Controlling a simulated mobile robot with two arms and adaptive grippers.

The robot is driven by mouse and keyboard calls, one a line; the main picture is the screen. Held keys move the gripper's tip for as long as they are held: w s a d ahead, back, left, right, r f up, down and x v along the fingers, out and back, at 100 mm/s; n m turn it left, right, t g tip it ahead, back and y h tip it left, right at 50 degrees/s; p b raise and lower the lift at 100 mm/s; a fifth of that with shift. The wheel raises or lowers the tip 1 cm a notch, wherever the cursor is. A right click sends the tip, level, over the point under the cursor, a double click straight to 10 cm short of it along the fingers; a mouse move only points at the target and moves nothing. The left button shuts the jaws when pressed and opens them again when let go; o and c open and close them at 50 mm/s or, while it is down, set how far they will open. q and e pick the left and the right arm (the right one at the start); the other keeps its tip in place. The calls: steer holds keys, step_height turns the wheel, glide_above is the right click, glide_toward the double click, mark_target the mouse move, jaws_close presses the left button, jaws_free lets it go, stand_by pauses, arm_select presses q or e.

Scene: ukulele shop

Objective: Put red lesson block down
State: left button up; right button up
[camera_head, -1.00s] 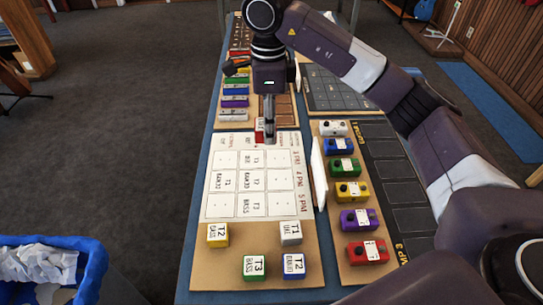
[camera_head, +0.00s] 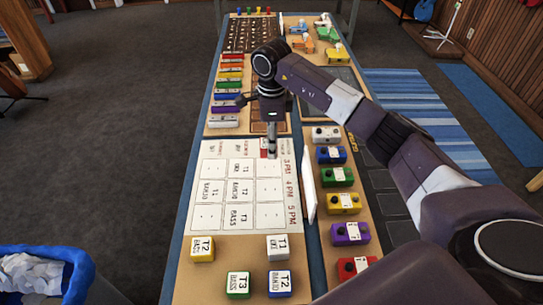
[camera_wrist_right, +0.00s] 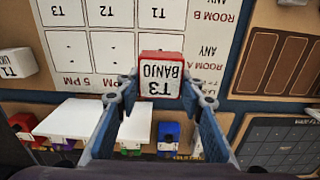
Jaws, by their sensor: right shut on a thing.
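The red lesson block (camera_wrist_right: 160,72), with a white face reading T3 BANJO, is held between the fingertips of my right gripper (camera_wrist_right: 157,100) in the wrist view. In the head view my right gripper (camera_head: 271,153) points down at the far edge of the white schedule chart (camera_head: 209,160), near its header row. A little red of the block (camera_head: 264,146) shows beside the fingers. I cannot tell whether the block touches the chart. Yellow (camera_head: 202,250), white (camera_head: 278,246), green (camera_head: 238,286) and blue (camera_head: 280,284) lesson blocks stand at the chart's near side. My left gripper is out of view.
A row of coloured pedals (camera_head: 338,177) stands right of the chart, beyond a white upright panel (camera_head: 308,185). Coloured bars (camera_head: 229,96) lie farther back on the left. A blue bin (camera_head: 78,262) with paper stands at lower left. The chart's grid cells look free of blocks.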

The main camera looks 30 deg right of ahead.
mark_target(271, 167)
step_height(271, 167, down, 2)
steer(key=shift+f, duration=0.2)
step_height(271, 167, down, 3)
steer(key=shift+f+p, duration=0.2)
steer(key=shift+p, duration=0.25)
steer(key=shift+f, duration=0.25)
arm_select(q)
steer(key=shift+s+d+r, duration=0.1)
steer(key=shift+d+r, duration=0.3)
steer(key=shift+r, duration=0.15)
arm_select(e)
steer(key=shift+f, duration=0.25)
steer(key=o, duration=1.2)
steer(key=shift+c, duration=0.2)
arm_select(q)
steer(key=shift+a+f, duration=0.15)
arm_select(e)
steer(key=shift+r, duration=0.1)
steer(key=shift+r, duration=0.1)
